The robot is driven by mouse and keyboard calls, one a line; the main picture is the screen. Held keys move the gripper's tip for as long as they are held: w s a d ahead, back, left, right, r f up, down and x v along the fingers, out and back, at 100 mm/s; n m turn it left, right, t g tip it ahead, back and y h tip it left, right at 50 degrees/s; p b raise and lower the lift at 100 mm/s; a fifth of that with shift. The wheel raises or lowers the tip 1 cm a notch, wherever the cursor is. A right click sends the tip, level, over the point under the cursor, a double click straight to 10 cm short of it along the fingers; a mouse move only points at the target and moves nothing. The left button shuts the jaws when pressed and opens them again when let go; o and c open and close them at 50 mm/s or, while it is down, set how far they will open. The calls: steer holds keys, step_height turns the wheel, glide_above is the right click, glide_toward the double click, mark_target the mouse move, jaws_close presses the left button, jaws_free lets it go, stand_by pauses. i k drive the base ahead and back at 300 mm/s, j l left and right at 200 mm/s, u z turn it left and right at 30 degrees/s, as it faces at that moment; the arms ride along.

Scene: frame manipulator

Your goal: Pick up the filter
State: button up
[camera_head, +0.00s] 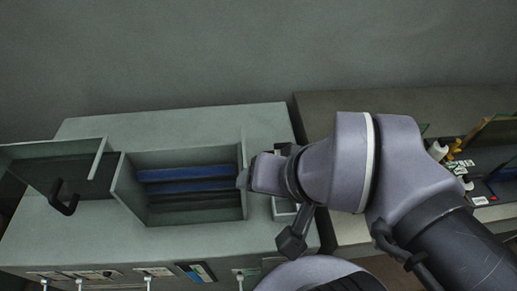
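An open grey compartment (137,197) sits in the top of a grey cabinet. Blue slats or panels (190,186) lie inside it, with dark gaps between them. They may be the filter, but I cannot tell for sure. My gripper (244,179) is at the right wall of the compartment, pointing left. Only a small dark tip of it shows, and the wrist hides the rest. I cannot tell whether it is open or shut, or whether it touches the wall. I see nothing held in it.
A glass-panelled door (58,163) with a black handle (63,198) stands open left of the compartment. Several plugs and cables line the cabinet's front. A second bench (325,118) at the right holds small bottles (437,151) and glass panels. My arm covers the middle right.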

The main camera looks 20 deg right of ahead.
mark_target(439, 148)
steer(key=z, duration=2.35)
